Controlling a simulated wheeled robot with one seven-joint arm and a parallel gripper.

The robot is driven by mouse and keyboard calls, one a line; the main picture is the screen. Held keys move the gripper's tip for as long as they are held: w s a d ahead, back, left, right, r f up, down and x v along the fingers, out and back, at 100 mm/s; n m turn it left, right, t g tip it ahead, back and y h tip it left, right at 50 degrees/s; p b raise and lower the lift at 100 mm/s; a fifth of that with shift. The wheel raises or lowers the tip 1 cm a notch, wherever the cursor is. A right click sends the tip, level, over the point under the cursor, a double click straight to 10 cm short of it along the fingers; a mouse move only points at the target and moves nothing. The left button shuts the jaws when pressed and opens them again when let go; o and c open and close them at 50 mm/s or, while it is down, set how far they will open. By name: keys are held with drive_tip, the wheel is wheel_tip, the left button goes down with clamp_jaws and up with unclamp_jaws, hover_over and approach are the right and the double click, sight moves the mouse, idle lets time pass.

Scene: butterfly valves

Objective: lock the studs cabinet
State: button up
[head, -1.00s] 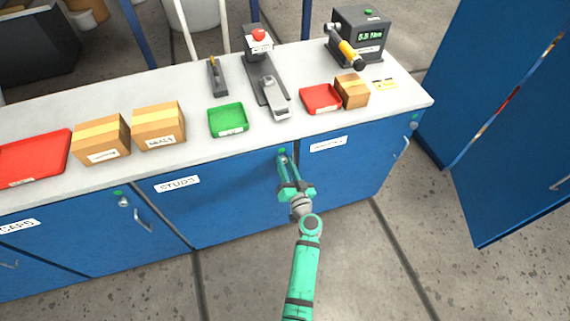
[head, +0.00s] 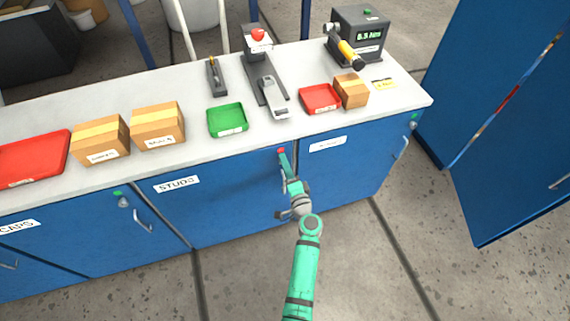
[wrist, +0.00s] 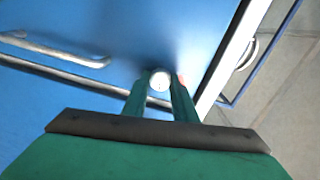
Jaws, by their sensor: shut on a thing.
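The studs cabinet is the blue door with the white STUDS label (head: 176,184) under the worktop. Its round silver lock knob (wrist: 160,79) sits between my fingertips in the wrist view. A small indicator (head: 281,151) at the door's top right corner shows red; a sliver of it (wrist: 181,79) shows beside the right finger in the wrist view. My gripper (head: 284,162) is shut on the lock knob, and its fingers hide the knob in the head view. The door looks closed. Its silver bar handle (wrist: 55,55) is at the left in the wrist view.
The right cabinet (head: 340,180) also shows green. Trays, boxes and tools stand on the worktop (head: 185,65). A tall blue locker (head: 510,120) stands at the right.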

drive_tip(key=shift+d+m, duration=0.1)
drive_tip(key=shift+m, duration=0.9)
drive_tip(key=o, duration=1)
drive_tip(key=shift+o, duration=0.2)
drive_tip(key=v, duration=1.1)
